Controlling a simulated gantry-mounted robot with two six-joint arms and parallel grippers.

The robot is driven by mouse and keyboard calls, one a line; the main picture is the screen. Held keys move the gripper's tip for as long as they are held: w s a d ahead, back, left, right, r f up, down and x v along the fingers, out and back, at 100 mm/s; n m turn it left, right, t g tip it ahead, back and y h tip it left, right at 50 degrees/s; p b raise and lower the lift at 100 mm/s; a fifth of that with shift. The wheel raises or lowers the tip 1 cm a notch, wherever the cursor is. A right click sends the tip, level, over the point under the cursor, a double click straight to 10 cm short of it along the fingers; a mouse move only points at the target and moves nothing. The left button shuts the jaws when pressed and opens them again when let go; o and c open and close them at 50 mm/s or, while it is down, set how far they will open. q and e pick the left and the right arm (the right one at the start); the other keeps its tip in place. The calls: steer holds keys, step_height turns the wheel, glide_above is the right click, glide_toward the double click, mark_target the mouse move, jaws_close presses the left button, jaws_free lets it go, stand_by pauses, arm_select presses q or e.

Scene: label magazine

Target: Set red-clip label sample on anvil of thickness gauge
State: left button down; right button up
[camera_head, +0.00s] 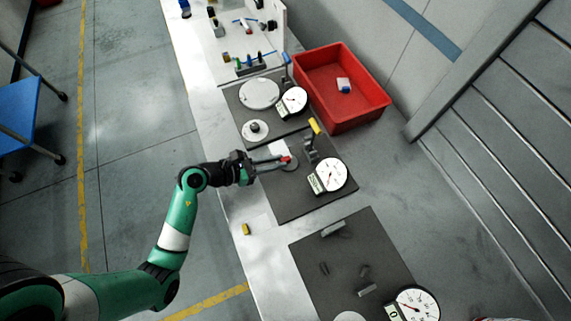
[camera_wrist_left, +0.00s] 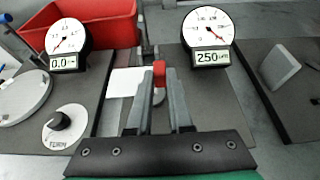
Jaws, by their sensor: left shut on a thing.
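My left gripper (camera_head: 284,161) reaches in from the left over the middle dark mat, shut on the red clip (camera_head: 287,159). In the left wrist view the red clip (camera_wrist_left: 159,73) stands between the two grey fingers. The white label sample (camera_head: 279,148) extends from the clip; in the wrist view it (camera_wrist_left: 124,82) shows left of the fingers. The thickness gauge (camera_head: 332,175) has a round white dial and stands just right of the fingertips; its display (camera_wrist_left: 210,58) reads 2.50. A grey round anvil (camera_head: 291,166) lies under the fingertips, partly covered. Whether the sample touches it, I cannot tell.
Another dial gauge (camera_head: 292,101) with round plates stands behind on its own mat, and a third (camera_head: 415,304) is nearer. A red bin (camera_head: 372,103) lies behind right. A yellow-handled lever (camera_head: 315,127) rises beside the middle gauge. A small yellow piece (camera_head: 246,229) lies on the bench.

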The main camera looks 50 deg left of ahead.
mark_target(285, 176)
arm_select(q)
steer(key=shift+w+d+f, duration=0.35)
steer(key=shift+w+f, duration=0.05)
steer(key=shift+f, duration=0.25)
steer(key=shift+w+d+f, duration=0.3)
steer(key=shift+w+f, duration=0.1)
steer(key=shift+f, duration=0.2)
steer(key=shift+w+d+f+b, duration=0.1)
steer(key=shift+f+b, duration=0.5)
steer(key=shift+f, duration=0.35)
steer(key=shift+w+d+f+b, duration=0.1)
steer(key=shift+f+b, duration=0.45)
steer(key=shift+f, duration=0.4)
steer(key=shift+f, duration=0.1)
steer(key=c, duration=0.8)
jaws_free()
steer(key=shift+c, duration=0.2)
